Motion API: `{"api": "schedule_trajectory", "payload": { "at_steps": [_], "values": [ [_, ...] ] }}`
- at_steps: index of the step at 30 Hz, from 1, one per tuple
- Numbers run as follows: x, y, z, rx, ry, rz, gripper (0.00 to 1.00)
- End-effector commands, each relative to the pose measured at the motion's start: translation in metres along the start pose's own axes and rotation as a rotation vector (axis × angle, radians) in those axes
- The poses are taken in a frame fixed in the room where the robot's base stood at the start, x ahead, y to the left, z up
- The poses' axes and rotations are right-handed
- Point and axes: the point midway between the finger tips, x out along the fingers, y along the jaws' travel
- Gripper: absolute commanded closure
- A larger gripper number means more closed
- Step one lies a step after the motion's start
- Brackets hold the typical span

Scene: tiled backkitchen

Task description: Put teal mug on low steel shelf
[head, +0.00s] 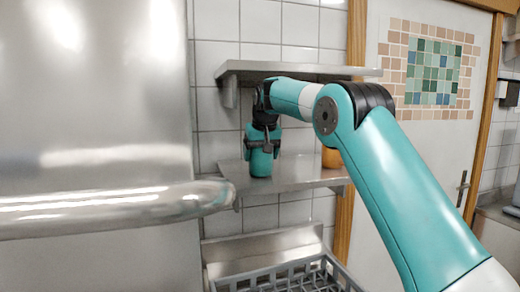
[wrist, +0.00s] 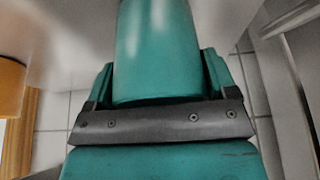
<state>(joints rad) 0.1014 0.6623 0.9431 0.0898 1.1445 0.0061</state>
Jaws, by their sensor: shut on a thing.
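The teal mug (head: 261,163) hangs upright below my gripper (head: 262,143) in the head view. My gripper is shut on it. In the wrist view, the mug (wrist: 156,50) sits between my gripper's fingers, with its far part cut off by the top edge. The low steel shelf (head: 300,176) is directly behind and under the mug in the head view. The mug's base overlaps the shelf surface in the picture; I cannot tell whether it touches. The mug's handle is not clearly seen.
An orange thing (head: 331,157) stands on the low shelf to the right, partly hidden by my arm. An upper steel shelf (head: 240,68) is close above my wrist. A grey dish rack (head: 240,283) is below. A large steel door (head: 90,110) with a handle (head: 120,208) fills the left.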

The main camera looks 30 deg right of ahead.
Motion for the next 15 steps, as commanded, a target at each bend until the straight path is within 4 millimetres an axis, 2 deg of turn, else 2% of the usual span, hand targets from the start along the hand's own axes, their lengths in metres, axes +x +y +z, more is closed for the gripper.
{"api": "schedule_trajectory", "payload": {
  "at_steps": [11,12,14,15],
  "values": [
    [0.0041,-0.0002,0.0019,0.000,0.002,0.000,0.52],
    [0.0045,-0.0002,0.0021,0.000,0.001,0.000,0.17],
    [0.0041,-0.0002,0.0020,0.000,0.001,0.000,0.03],
    [0.0041,-0.0002,0.0020,0.000,0.001,0.000,0.00]
  ]
}}
